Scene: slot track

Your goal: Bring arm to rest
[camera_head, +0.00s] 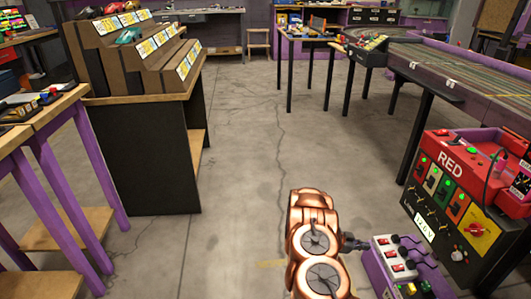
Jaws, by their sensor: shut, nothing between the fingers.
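My copper-coloured arm (313,235) shows at the bottom centre, folded low over the grey floor. My gripper (360,244) is the small dark part sticking out to the right of the arm. It is shut and holds nothing. Its tip is close to a purple control box (379,274) with red switches and levers. I cannot tell whether they touch. Part of the gripper is hidden behind the arm.
A black console marked RED (434,215) stands at the right, beside the slot track table (455,88). A stepped display stand (158,70) with small cars and a purple-legged table (52,195) are at the left. Open floor (245,130) runs between.

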